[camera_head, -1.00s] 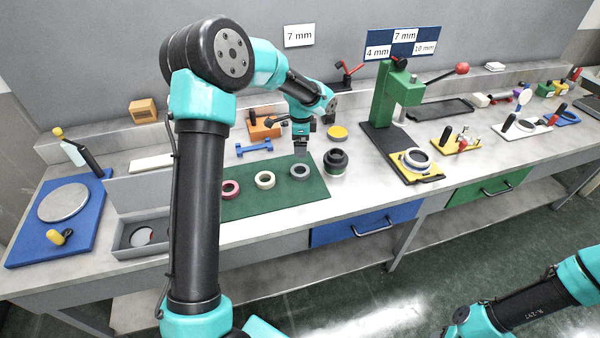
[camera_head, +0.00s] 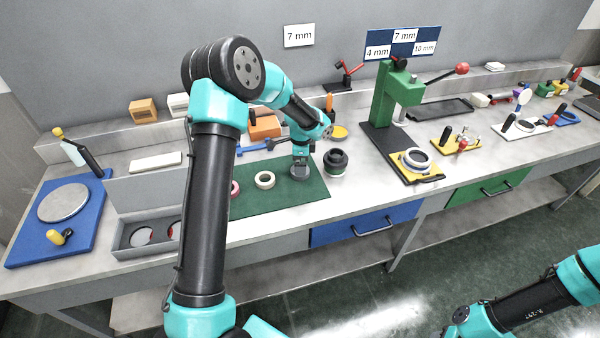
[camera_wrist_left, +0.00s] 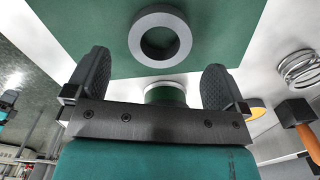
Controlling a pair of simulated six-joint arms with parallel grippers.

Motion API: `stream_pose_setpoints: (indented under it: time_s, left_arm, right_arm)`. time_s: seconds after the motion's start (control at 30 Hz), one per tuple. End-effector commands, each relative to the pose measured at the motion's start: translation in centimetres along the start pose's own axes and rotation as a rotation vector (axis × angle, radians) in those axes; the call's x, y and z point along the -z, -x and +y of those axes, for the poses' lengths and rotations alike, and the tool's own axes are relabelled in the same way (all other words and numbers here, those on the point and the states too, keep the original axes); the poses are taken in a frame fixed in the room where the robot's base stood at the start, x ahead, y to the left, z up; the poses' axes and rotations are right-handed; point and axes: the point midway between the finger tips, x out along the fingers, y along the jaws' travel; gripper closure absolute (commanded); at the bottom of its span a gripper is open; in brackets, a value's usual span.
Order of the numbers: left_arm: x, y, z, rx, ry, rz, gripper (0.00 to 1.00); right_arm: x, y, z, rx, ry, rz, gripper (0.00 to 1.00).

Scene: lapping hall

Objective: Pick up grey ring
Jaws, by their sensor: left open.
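The grey ring (camera_head: 300,173) lies on the green mat (camera_head: 318,190) near its right end, partly hidden by my gripper in the head view. In the left wrist view the whole grey ring (camera_wrist_left: 160,13) shows flat on the mat, ahead of the fingertips and roughly centred between them. My left gripper (camera_head: 300,165) is right at the ring in the head view, pointing down. In the left wrist view its two fingers (camera_wrist_left: 158,80) stand wide apart with nothing between them. My right gripper is not seen; only part of the right arm shows at the lower right.
A cream ring (camera_head: 264,180) and a partly hidden red ring (camera_head: 235,187) lie to the left on the mat. A dark round part (camera_head: 336,161) stands close to the right. Behind are an orange block (camera_head: 265,124) and a yellow disc (camera_head: 339,132). A green press (camera_head: 392,95) stands farther right.

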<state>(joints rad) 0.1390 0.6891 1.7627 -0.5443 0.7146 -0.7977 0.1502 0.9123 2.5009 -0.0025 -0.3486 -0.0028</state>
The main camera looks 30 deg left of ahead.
Motion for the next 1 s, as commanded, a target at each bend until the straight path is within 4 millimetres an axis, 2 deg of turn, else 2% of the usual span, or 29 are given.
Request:
stream_pose_setpoints:
  time_s: [0.2, 0.33, 0.83, 1.0]
  left_arm:
    - [0.1, -3.1, 0.1, -0.004, 0.0, -0.002, 0.0]
    - [0.1, -4.2, 0.1, -0.002, 0.0, -0.001, 0.0]
    - [0.1, -4.4, 0.0, -0.001, 0.0, -0.001, 0.0]
    - [0.1, -4.4, 0.0, -0.001, 0.0, -0.001, 0.15]
  right_arm:
    - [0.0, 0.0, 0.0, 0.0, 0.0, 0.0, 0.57]
    - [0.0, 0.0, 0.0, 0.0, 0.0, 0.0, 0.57]
    - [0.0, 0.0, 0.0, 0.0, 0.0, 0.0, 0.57]
    - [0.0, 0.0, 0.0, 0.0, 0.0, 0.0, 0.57]
